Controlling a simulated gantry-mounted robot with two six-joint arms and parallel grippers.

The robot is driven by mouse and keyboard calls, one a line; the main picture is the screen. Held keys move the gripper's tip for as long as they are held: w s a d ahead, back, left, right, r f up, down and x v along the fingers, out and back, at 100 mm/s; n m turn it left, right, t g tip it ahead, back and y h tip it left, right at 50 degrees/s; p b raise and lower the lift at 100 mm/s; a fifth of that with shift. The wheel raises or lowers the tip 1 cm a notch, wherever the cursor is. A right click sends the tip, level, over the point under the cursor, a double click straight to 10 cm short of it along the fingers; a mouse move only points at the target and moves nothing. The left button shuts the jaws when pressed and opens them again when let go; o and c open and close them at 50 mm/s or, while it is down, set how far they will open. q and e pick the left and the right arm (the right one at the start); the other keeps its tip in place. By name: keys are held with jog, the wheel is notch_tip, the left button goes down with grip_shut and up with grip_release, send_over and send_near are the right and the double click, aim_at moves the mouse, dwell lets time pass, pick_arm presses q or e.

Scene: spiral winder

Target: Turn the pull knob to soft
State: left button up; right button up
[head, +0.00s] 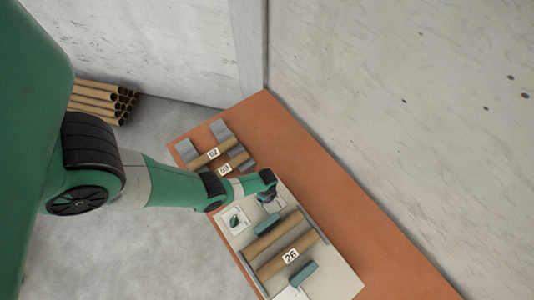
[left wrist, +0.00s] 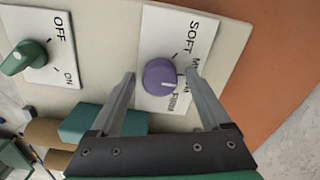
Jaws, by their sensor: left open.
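The pull knob (left wrist: 159,76) is a round purple knob on a white label plate (left wrist: 163,20) in the left wrist view. The plate reads SOFT at the top, a partly covered word starting with M at the right, and FIRM below. Which mark the knob points to is not clear. My left gripper (left wrist: 160,74) is open, with one finger on each side of the knob. Gaps show between the fingers and the knob. In the head view my left gripper (head: 270,197) is over the upper end of the pale panel (head: 341,280) and hides the knob. My right gripper is not in view.
A green OFF/ON knob (left wrist: 24,57) is left of the purple one. A teal block (left wrist: 103,124) lies close below the left finger. Brown rollers (head: 273,236) with a 26 tag lie on the panel. The orange table (head: 330,190) is bare along its right side, before the wall.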

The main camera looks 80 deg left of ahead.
pick_arm(q)
grip_shut()
jog(key=shift+n, duration=0.4)
jog(key=n, duration=1.1)
dwell(0.4)
dwell(0.5)
grip_release()
